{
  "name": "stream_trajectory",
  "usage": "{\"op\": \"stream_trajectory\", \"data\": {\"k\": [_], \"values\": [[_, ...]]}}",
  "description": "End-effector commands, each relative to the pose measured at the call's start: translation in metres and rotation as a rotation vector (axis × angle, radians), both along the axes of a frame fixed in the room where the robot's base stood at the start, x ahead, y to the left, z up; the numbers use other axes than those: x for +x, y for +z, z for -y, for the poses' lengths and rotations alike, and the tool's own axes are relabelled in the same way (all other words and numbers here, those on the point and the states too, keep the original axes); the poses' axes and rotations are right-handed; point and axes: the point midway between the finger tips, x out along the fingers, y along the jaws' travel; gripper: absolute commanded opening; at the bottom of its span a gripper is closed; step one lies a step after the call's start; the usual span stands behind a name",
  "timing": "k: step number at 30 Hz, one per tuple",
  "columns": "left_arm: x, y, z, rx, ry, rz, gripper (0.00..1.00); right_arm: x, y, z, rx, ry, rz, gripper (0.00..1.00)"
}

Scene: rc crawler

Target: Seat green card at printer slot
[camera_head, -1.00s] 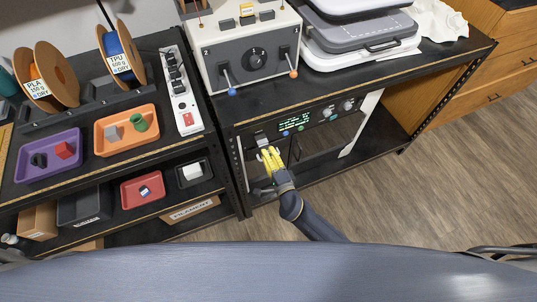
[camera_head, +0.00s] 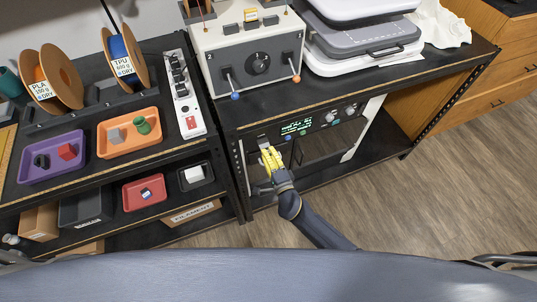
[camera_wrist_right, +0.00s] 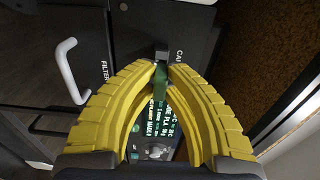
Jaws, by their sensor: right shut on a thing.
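The green card (camera_wrist_right: 159,84) shows in the right wrist view between the yellow fingertips of my right gripper (camera_wrist_right: 157,74). The gripper is shut on it. The card's far end is at a small dark grey block at the printer's card slot (camera_wrist_right: 162,56), beside lettering that starts "CA". I cannot tell how deep the card sits. In the head view, my right gripper (camera_head: 269,160) is at the left front of the printer (camera_head: 347,134), just below a grey block (camera_head: 263,141); the card is too small to make out there. My left gripper is not in view.
The printer's lit display (camera_head: 296,127) and knobs are right of the gripper. In the wrist view a white handle (camera_wrist_right: 68,72) stands out near "FILTER" lettering. A grey control box (camera_head: 250,58) stands above. Trays and spools fill the left shelves. Open floor lies at the right.

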Motion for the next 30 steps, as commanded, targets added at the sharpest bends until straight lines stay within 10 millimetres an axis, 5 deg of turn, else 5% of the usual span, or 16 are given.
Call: {"op": "stream_trajectory", "data": {"k": [2,3,9,20,30], "values": [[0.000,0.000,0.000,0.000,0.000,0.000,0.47,0.002,0.000,-0.001,0.000,0.000,0.000,0.00],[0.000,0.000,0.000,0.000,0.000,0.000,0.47,0.002,0.000,-0.001,0.000,0.000,0.000,0.14],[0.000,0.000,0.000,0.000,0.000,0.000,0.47,0.001,0.000,-0.001,0.000,0.000,0.000,0.37],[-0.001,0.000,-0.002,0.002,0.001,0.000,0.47,-0.004,-0.001,0.002,0.000,0.000,-0.001,0.37],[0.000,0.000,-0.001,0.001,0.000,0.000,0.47,-0.053,-0.001,0.022,-0.001,0.000,-0.002,0.37]]}}
